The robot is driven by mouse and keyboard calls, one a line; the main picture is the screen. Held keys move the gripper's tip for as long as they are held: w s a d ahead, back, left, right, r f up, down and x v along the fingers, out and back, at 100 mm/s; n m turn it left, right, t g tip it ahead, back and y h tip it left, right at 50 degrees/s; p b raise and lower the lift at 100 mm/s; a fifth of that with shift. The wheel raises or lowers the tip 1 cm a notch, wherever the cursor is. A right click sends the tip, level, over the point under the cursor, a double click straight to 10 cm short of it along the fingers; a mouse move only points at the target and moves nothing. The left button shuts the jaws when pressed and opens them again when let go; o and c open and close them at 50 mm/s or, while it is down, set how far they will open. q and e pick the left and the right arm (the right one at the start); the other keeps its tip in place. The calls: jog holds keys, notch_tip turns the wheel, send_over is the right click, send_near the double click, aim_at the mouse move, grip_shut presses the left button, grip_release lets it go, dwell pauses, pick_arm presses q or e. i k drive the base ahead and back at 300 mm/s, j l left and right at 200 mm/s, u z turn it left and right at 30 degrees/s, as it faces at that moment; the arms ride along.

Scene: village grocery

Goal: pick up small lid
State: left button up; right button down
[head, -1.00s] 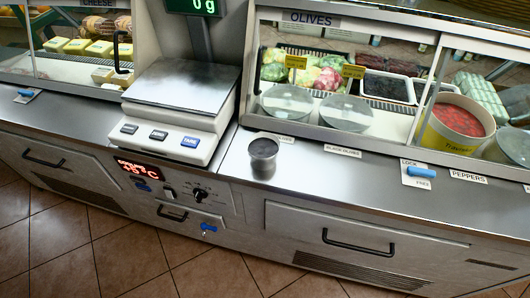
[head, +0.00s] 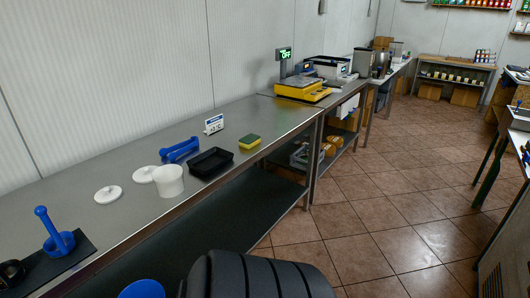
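Two round white lids with knobs lie on the steel counter at left in the head view. One lid (head: 108,195) lies in the open, nearer the left. The other lid (head: 144,174) lies just behind a white tub (head: 168,182), which hides part of its edge. The two look close in size, so I cannot tell which is the small one. Neither of my grippers is in view.
The steel counter (head: 60,200) also holds a black tray (head: 211,162), a yellow-green sponge (head: 250,142), a blue tool (head: 180,150), a small sign (head: 214,124) and a blue-handled press (head: 57,238) on a dark mat. A yellow scale (head: 303,90) stands farther back. The tiled floor at right is clear.

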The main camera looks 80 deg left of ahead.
aim_at(109, 194)
jog(key=j+u, duration=0.25)
jog(key=u, duration=0.25)
jog(key=k+j+u, duration=0.1)
jog(key=j+u, duration=0.15)
jog(key=u, duration=0.25)
jog(key=j+u, duration=0.25)
jog(key=u, duration=0.25)
jog(key=i+j+u, duration=0.1)
jog(key=j+u, duration=0.15)
jog(key=u, duration=0.25)
jog(key=i+j+u, duration=0.1)
jog(key=u, duration=0.4)
jog(key=i+j+u, duration=0.15)
jog(key=j+u, duration=0.15)
jog(key=u, duration=0.2)
